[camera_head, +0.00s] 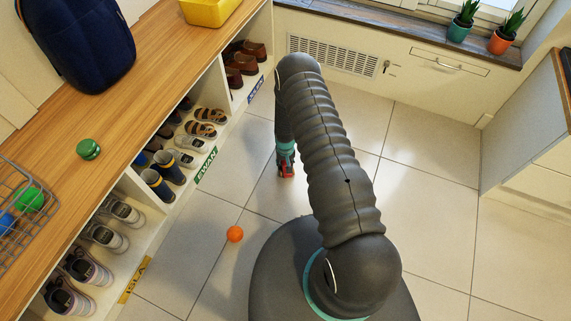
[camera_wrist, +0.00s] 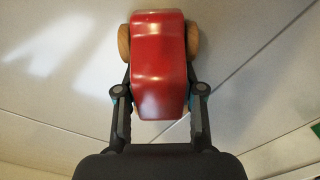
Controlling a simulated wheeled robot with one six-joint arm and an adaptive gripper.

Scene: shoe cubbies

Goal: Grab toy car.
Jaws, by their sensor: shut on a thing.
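The toy car (camera_wrist: 160,60) is red with tan round wheels, seen from above in the wrist view. My gripper (camera_wrist: 160,100) is shut on it, with one dark finger on each side of its body. In the head view, my gripper (camera_head: 286,158) points down near the floor, and a small red part of the car (camera_head: 287,171) shows at its tip. My arm hides some of the floor beside it. I cannot tell whether the car touches the floor.
An orange ball (camera_head: 235,234) lies on the tiled floor. Shoe cubbies (camera_head: 178,198) with several pairs of shoes stand along the left under a wooden bench top (camera_head: 135,100). A green object (camera_head: 88,149) and a wire basket (camera_head: 48,222) sit on top. Floor to the right is clear.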

